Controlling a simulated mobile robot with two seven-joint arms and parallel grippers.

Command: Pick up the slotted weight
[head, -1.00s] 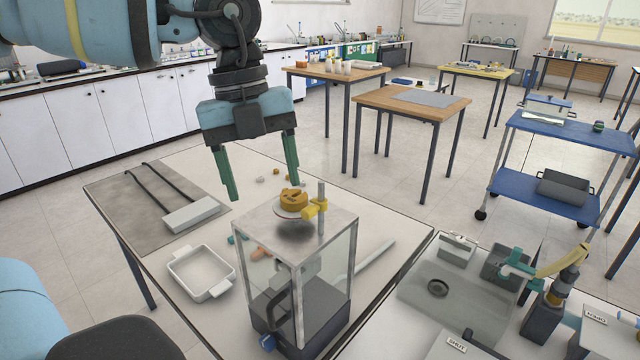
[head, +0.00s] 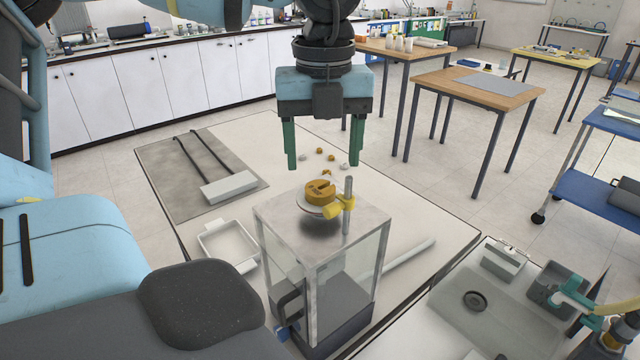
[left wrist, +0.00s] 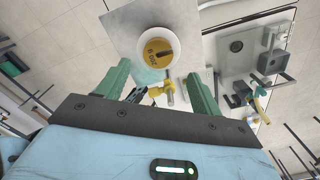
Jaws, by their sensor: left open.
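The slotted weight (head: 320,191) is a yellow-brown disc with a dark slot. It sits on a pale round pan (head: 310,208) above the top of a clear-walled case (head: 277,225). In the left wrist view the weight (left wrist: 158,54) shows from above, with markings on its face, beyond the fingertips. My left gripper (head: 323,165) points down with its green fingers apart. It is empty and appears above and behind the weight, not touching it. In the left wrist view the open fingers (left wrist: 158,85) stand either side of the weight's line. My right gripper is not in view.
A grey upright rod with a yellow clamp (head: 341,205) stands close beside the weight on the right. A white tray (head: 222,262) lies left of the case. Several small pieces lie behind it. A sink unit (head: 455,310) is at the lower right.

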